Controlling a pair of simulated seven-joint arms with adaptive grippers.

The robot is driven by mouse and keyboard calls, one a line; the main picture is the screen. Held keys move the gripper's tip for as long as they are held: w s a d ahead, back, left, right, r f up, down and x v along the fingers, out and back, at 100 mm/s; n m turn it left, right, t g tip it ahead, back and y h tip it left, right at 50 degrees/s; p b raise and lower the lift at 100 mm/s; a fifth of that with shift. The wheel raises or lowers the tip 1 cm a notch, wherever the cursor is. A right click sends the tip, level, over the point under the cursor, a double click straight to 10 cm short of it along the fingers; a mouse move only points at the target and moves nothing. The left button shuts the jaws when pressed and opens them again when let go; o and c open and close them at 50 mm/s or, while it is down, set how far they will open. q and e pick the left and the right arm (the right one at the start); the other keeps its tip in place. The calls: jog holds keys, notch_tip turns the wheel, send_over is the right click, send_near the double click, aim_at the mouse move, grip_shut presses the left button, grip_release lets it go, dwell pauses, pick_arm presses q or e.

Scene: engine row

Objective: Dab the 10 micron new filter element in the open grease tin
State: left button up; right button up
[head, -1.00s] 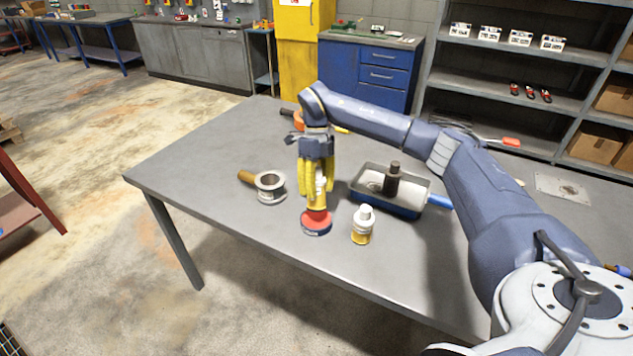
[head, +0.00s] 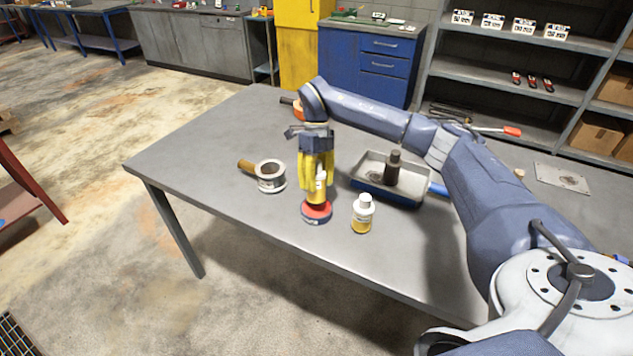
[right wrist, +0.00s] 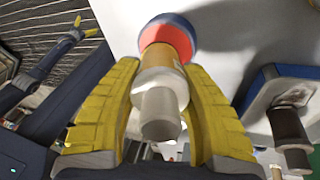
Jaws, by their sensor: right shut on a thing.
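My right gripper (head: 317,188) has yellow fingers and is shut on a new filter element (right wrist: 168,90), a tan cylinder with a white collar and grey stub. It is held upright over the grease tin (head: 317,219), a low round blue tin with a red inside; it also shows in the right wrist view (right wrist: 146,24). The element's lower end (head: 317,203) is at the red surface; I cannot tell whether it touches or sits just above. No micron marking is readable. A similar white and yellow piece (head: 362,214) stands to the right.
A shallow tray (head: 408,199) holding an upright dark brown cylinder (head: 392,167) is right of the gripper. A grey metal ring-shaped housing (head: 270,178) with a brown handle stands left of the tin. The table's left and front areas are clear.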

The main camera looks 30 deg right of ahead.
aim_at(316, 176)
jog(key=shift+f, duration=0.75)
dwell(1.3)
jog(key=shift+r, duration=0.1)
jog(key=shift+r, duration=3.45)
